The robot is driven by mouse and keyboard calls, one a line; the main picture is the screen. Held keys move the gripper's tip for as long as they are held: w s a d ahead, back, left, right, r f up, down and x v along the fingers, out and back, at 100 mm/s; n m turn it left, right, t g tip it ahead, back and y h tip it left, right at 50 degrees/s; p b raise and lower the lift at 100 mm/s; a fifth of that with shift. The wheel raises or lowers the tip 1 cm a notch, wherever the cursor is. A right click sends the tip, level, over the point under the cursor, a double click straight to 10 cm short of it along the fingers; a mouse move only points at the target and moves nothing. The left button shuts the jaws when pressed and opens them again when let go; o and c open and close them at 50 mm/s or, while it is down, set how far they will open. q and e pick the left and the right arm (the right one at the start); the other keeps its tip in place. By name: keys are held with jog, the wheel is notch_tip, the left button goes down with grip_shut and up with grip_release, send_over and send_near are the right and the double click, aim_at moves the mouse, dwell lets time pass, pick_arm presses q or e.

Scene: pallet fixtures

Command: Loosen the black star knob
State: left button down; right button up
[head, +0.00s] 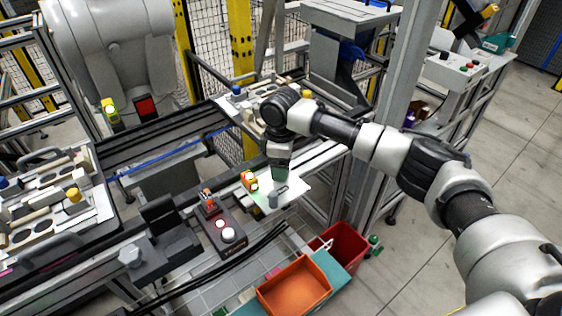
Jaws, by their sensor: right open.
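My right gripper (277,192) reaches in from the right and points down over a white plate (295,188) beside the conveyor. It is open; its fingertips are small and partly merge with the plate, and I see nothing between them. I cannot clearly make out a black star knob. A pallet fixture (40,212) with pale parts and yellow and blue knobs stands at the left. A second pallet fixture (240,112) lies at the back centre, partly hidden behind my right wrist. My left gripper is not in view.
A control box (222,232) with buttons and an orange-lit device (250,181) stand left of my right gripper. An orange bin (294,286) and a red bin (345,246) are below. A metal post (388,110) rises behind my right arm. Open floor lies at the right.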

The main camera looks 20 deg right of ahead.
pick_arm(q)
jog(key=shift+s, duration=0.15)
pick_arm(e)
jog(key=shift+c, duration=0.9)
jog(key=c, duration=0.8)
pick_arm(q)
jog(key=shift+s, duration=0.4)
pick_arm(e)
jog(key=shift+o, duration=0.2)
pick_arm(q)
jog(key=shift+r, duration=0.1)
